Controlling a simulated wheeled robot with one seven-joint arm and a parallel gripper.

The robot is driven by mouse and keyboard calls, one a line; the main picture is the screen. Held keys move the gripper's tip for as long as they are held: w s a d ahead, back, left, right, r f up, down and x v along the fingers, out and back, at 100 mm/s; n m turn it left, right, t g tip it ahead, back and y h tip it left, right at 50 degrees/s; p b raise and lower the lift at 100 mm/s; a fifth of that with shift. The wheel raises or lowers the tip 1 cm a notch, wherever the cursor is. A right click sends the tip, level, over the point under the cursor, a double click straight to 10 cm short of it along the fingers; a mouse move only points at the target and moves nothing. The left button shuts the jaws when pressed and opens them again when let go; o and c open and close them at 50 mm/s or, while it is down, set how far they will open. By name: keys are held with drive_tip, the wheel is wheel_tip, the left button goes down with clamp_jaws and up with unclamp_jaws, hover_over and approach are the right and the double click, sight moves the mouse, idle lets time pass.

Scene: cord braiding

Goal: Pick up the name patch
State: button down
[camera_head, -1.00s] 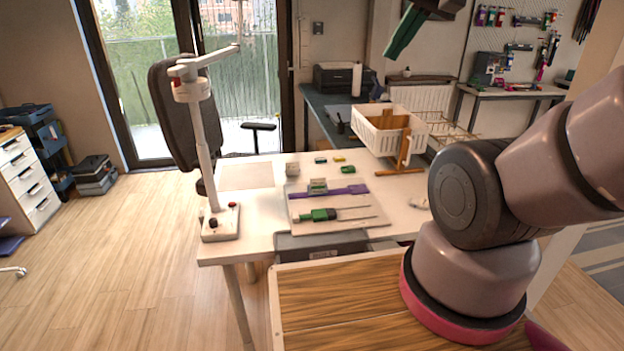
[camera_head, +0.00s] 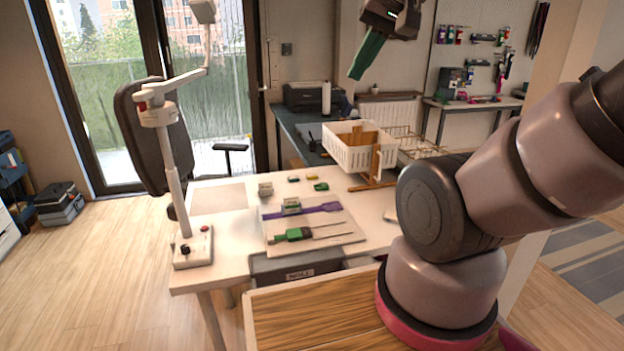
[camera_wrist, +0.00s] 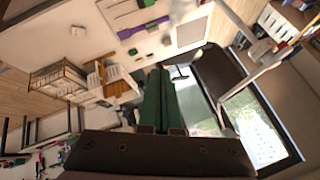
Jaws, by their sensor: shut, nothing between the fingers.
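My gripper (camera_head: 362,62) is held high above the far side of the white table, in front of the wall, with its green fingers pointing down. The fingers are shut with nothing between them; they also show in the wrist view (camera_wrist: 158,98).
The white table (camera_head: 222,258) carries a board (camera_head: 345,238) with a purple strap (camera_head: 318,209) and a green-handled tool (camera_head: 293,235). Several small blocks lie behind. A white basket (camera_head: 350,155) stands at the back right, a lamp-like stand (camera_head: 177,195) at the left.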

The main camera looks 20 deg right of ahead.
idle(0.4)
drive_tip(key=c, duration=0.9)
unclamp_jaws()
drive_tip(key=shift+w+r, duration=0.1)
drive_tip(key=shift+w, duration=0.05)
drive_tip(key=o, duration=0.9)
drive_tip(key=w, duration=0.2)
drive_tip(key=w+r, duration=0.1)
drive_tip(key=shift+w+d, duration=0.2)
drive_tip(key=shift+w, duration=0.2)
drive_tip(key=shift+c, duration=0.2)
drive_tip(key=n+g+h, duration=0.2)
drive_tip(key=n+g, duration=0.1)
drive_tip(key=n, duration=0.1)
hover_over(313, 176)
drive_tip(key=s, duration=0.4)
wheel_tip(313, 176, down, 47)
drive_tip(key=shift+w+r, duration=0.1)
drive_tip(key=shift+w, duration=0.05)
drive_tip(key=shift+x, duration=3.15)
